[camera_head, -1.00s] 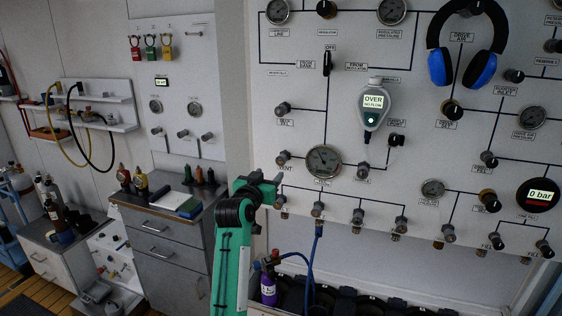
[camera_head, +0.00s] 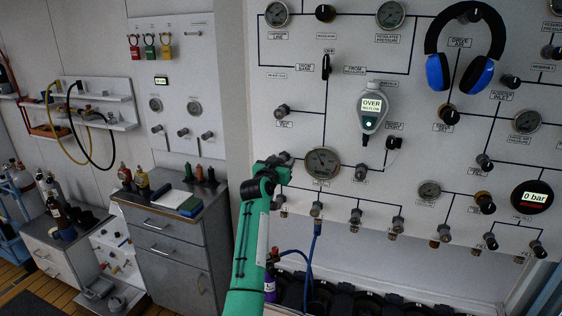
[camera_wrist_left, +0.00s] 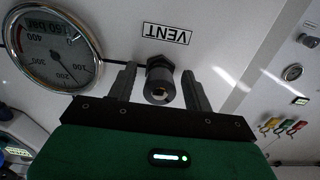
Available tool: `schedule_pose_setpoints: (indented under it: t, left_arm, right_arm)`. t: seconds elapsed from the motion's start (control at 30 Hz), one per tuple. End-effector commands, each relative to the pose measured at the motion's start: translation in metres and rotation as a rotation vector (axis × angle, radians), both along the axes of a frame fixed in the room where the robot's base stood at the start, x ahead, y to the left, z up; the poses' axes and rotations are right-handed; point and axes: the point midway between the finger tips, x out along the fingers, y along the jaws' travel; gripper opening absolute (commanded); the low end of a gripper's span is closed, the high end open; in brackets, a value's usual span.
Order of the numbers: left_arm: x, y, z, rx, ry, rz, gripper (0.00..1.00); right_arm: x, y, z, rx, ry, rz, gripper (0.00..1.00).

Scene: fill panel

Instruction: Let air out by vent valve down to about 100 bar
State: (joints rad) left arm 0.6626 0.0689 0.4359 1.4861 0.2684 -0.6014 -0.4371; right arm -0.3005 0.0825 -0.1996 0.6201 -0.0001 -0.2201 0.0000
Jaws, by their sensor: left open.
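The vent valve is a dark cylindrical knob (camera_wrist_left: 161,84) on the white panel, under a VENT label (camera_wrist_left: 166,33) that appears upside down in the left wrist view. My left gripper (camera_wrist_left: 158,92) is open, with one finger on each side of the knob; I cannot tell whether they touch it. In the head view my left gripper (camera_head: 284,160) is at the panel and mostly hides the knob. The round gauge (camera_head: 323,162) is just right of it.
A grey handheld meter (camera_head: 371,108) reading OVER hangs above right of the gauge. Several other knobs line the panel, including one (camera_head: 362,173) right of the gauge. Blue headphones (camera_head: 465,45) hang at upper right. A grey cabinet (camera_head: 172,235) stands at the left.

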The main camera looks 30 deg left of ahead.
Motion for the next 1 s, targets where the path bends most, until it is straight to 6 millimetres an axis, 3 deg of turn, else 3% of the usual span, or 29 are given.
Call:
schedule_pose_setpoints:
  t: [0.2,0.43,0.63,1.0]
  left_arm:
    - [0.0,0.0,0.0,0.0,0.0,0.0,0.51]
    - [0.0,0.0,0.0,0.0,0.0,0.0,0.07]
    - [0.0,0.0,0.001,-0.037,-0.009,0.0,0.07]
    - [0.0,0.0,0.001,-0.285,-0.068,0.001,0.07]
  right_arm:
    - [0.0,0.0,0.0,0.0,0.0,0.0,0.52]
    - [0.001,0.001,0.0,0.001,-0.001,-0.001,0.52]
    - [0.001,0.004,0.003,0.004,0.0,-0.002,0.52]
    - [0.001,0.005,0.014,0.005,-0.001,-0.002,0.52]
